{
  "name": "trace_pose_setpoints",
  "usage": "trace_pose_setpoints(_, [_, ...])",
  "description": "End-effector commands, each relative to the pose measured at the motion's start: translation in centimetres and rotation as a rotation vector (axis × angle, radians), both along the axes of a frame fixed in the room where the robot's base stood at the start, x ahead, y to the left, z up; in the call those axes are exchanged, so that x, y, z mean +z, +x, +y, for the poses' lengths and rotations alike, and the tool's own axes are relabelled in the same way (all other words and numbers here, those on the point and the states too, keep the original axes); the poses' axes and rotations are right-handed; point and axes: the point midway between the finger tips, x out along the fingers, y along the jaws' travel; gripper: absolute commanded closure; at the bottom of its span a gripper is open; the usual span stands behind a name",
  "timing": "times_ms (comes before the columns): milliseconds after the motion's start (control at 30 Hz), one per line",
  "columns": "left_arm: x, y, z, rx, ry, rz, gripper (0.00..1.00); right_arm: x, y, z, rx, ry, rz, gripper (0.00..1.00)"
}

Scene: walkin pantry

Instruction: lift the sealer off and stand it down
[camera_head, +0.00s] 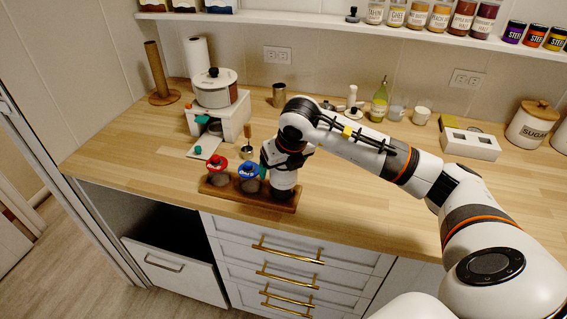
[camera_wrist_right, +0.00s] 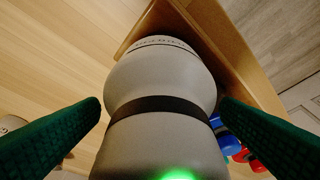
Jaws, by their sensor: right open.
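The sealer, as I take it, is a rounded grey body with a dark band (camera_head: 284,181) at the right end of a wooden rack (camera_head: 219,193) near the counter's front edge. In the right wrist view the sealer (camera_wrist_right: 160,75) fills the middle, with a green light glowing at its near end. My right gripper (camera_wrist_right: 161,106) is open, with one green finger on each side of the sealer. Whether the fingers touch it I cannot tell. In the head view my right arm comes down over the sealer and hides its upper part. My left gripper is not in view.
Red-topped (camera_head: 217,170) and blue-topped (camera_head: 249,175) items stand in the rack left of the sealer. The counter (camera_head: 350,205) right of the rack is clear.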

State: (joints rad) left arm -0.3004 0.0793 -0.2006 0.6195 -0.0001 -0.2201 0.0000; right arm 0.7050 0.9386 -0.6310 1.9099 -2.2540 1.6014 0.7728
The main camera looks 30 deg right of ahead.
Motion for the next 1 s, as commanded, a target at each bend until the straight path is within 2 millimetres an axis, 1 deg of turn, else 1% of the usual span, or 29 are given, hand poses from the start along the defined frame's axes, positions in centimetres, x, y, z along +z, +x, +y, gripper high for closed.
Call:
trace_pose_setpoints(100, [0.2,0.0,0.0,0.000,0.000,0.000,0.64,-0.6,0.2,0.0,0.000,0.000,-0.001,0.14])
trace_pose_setpoints(267, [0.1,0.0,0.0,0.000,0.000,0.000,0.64,-0.7,0.3,0.0,0.001,-0.001,-0.001,0.14])
trace_pose_setpoints(300, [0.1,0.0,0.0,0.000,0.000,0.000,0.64,-0.7,0.3,0.0,0.001,-0.001,-0.001,0.15])
trace_pose_setpoints(567, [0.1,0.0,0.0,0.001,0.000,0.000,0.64,-0.6,0.2,0.0,0.001,-0.001,-0.001,0.58])
trace_pose_setpoints(600, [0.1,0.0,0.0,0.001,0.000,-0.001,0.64,-0.6,0.2,0.0,0.001,-0.001,-0.001,0.65])
trace_pose_setpoints(633, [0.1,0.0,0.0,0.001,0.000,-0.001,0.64,-0.6,0.3,0.0,0.000,0.000,-0.003,0.66])
trace_pose_setpoints(667, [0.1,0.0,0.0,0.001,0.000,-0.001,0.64,-0.6,0.3,0.0,0.000,0.000,-0.003,0.71])
trace_pose_setpoints(867, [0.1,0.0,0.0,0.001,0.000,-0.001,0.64,-0.4,0.3,0.0,0.000,0.000,-0.004,0.71])
trace_pose_setpoints(967, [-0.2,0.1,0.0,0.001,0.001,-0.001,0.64,0.5,0.4,0.0,0.001,0.001,-0.006,0.71])
trace_pose_setpoints(1000, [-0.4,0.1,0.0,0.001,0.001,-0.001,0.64,1.1,0.4,0.0,0.001,0.001,-0.007,0.71])
